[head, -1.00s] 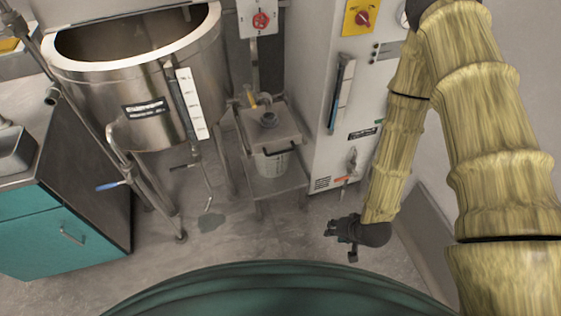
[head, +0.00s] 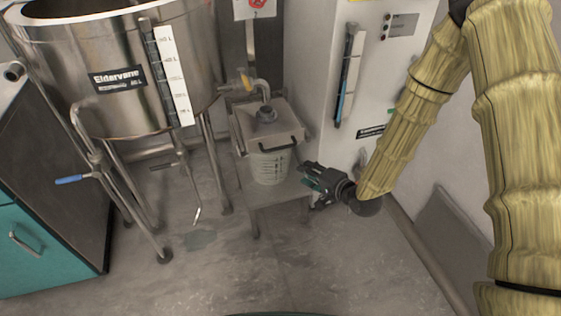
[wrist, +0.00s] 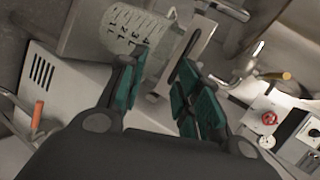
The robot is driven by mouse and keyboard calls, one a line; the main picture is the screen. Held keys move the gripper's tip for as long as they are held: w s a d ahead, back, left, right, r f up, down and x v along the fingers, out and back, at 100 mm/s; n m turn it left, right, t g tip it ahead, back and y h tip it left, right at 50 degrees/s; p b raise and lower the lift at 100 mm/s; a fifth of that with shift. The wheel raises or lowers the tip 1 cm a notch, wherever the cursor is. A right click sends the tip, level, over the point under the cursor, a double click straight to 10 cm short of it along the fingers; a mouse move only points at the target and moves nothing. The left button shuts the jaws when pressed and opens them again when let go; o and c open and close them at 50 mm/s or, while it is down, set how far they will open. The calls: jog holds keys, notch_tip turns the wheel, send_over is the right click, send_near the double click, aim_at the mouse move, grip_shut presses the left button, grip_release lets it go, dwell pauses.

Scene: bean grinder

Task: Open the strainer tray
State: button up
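The strainer tray (head: 285,120) is a pale metal box with a grey fitting on top, set on a low stand. Its dark bar handle (head: 280,146) is on the front edge. My gripper (head: 306,183) is to the right of the container and lower than the handle. In the wrist view its green-padded fingers (wrist: 160,62) are apart with nothing held between them. The dark handle lies near the right fingertip; whether they touch cannot be told.
A white cabinet (head: 375,85) stands close behind my gripper. A teal cabinet (head: 25,245) is at far left. The floor (head: 300,265) in front is clear.

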aim_at(280, 148)
jog(key=w+a+b, duration=0.2)
jog(key=w+a, duration=0.1)
jog(key=w, duration=0.1)
jog(key=w+a+m+y+b, duration=0.1)
jog(key=w+a+b, duration=0.2)
jog(key=w, duration=0.1)
jog(key=w+a+t+y+b, duration=0.1)
jog(key=w+a+b, duration=0.2)
jog(key=w, duration=0.1)
jog(key=shift+w+f, duration=0.2)
jog(key=shift+f, duration=0.15)
grip_shut()
